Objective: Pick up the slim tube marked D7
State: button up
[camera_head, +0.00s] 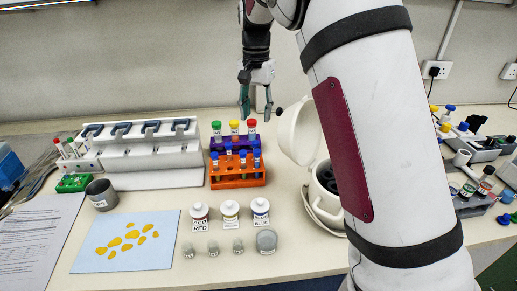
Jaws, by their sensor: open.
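My gripper (256,108) is open and empty, pointing down above the back of the bench, to the right of and higher than the racks. A purple rack (214,146) holds tubes with a green cap (216,126), a yellow cap (234,125) and a red cap (252,124). In front of it, an orange rack (237,181) holds several slim blue-capped tubes (243,157). Red- and green-capped tubes (63,149) stand in a rack at the far left. Markings on the tubes are too small to read, so I cannot tell which is D7.
A white centrifuge (299,133) with its lid up stands right of the racks, partly hidden by my arm. A pipette stand (145,150) is at left. Labelled bottles (231,211) and a blue mat (90,262) lie in front. More racks (478,195) are at right.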

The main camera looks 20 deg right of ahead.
aim_at(256, 142)
notch_tip(256, 142, down, 6)
jog(key=shift+r+p, duration=0.1)
jog(key=shift+p, duration=0.35)
jog(key=shift+w+a+f+p, duration=0.1)
jog(key=shift+f+p, duration=0.2)
jog(key=shift+f, duration=1.25)
jog(key=shift+w+f+p, duration=0.1)
jog(key=shift+f+p, duration=0.2)
jog(key=shift+f, duration=1.2)
jog(key=c, duration=1)
